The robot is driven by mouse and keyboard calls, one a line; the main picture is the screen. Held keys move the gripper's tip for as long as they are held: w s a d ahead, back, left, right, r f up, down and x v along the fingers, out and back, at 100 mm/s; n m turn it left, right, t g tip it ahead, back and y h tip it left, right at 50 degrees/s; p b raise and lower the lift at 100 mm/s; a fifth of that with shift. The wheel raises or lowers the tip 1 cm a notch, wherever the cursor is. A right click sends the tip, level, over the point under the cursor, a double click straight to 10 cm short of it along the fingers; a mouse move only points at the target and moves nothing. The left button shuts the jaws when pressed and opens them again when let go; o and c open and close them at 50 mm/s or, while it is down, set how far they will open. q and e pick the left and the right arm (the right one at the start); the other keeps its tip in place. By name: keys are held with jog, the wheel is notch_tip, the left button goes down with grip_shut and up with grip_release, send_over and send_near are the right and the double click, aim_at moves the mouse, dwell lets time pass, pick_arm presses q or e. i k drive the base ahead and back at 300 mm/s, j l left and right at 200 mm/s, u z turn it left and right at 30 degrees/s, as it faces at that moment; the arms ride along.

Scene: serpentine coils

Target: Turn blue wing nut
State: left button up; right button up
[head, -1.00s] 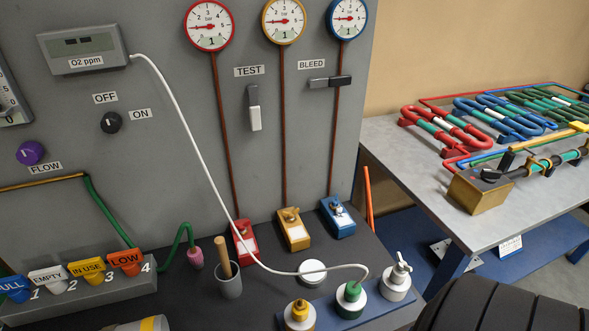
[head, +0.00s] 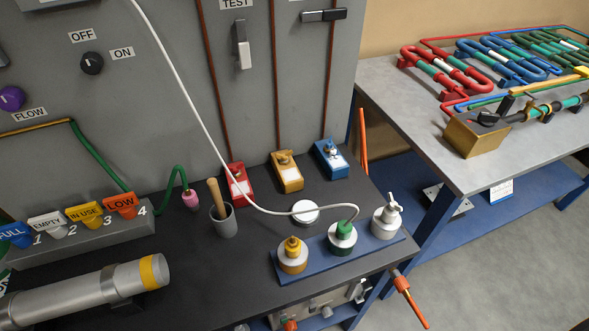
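The blue block (head: 331,161) stands at the back right of the dark bench, against the grey panel, below a brown pipe. A small metallic wing nut (head: 331,149) sits on its upper part, with a white label below it. Its exact angle is too small to tell. A yellow block (head: 287,172) and a red block (head: 239,184) of the same kind stand to its left. Neither of my grippers is in view, and nothing touches the blue block.
In front of the blocks are a white round cap (head: 305,211) and a blue tray (head: 339,262) with capped fittings. A white hose (head: 192,105) crosses the bench. A grey cup (head: 223,221) holds a wooden stick. A grey cylinder (head: 85,294) lies front left. A second table (head: 400,95) stands right.

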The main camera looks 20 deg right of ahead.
aim_at(329, 145)
jog(key=l+u, duration=0.2)
jog(key=l, duration=0.25)
jog(key=k+l+u, duration=0.2)
jog(key=l, duration=0.25)
jog(key=k+l+u, duration=0.2)
jog(key=l, duration=0.25)
jog(key=i, duration=0.1)
